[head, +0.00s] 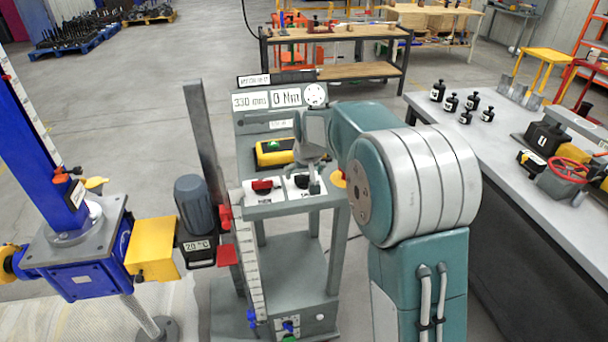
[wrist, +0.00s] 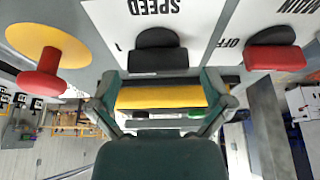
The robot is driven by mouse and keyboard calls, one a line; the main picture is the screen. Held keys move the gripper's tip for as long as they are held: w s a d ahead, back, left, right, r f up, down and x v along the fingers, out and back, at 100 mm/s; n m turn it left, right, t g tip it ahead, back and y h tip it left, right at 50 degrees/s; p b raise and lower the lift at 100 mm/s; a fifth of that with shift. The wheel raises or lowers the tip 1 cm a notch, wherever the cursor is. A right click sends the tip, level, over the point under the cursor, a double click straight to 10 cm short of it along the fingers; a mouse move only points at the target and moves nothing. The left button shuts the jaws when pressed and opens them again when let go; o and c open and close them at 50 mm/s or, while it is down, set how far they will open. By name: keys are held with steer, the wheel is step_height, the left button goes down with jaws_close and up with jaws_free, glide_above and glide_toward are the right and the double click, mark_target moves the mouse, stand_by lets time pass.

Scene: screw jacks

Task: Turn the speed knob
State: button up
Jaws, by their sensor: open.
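The black speed knob (wrist: 158,57) is on a white plate marked SPEED, upside down in the wrist view. In the head view the knob (head: 302,181) is on the grey console top, partly hidden by my gripper (head: 309,176). In the wrist view my gripper (wrist: 161,84) is open, one finger towards each side of the knob. Nothing is held. I cannot tell whether the fingers touch the knob.
A red main switch (head: 264,185) is left of the speed knob. A yellow and red mushroom button (wrist: 42,72) is on its other side. A yellow box (head: 274,152) and a display panel (head: 268,100) stand behind. A workbench (head: 500,135) is at right.

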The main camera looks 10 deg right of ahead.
steer(key=shift+w+f, duration=0.15)
steer(key=shift+f, duration=0.2)
steer(key=c, duration=1)
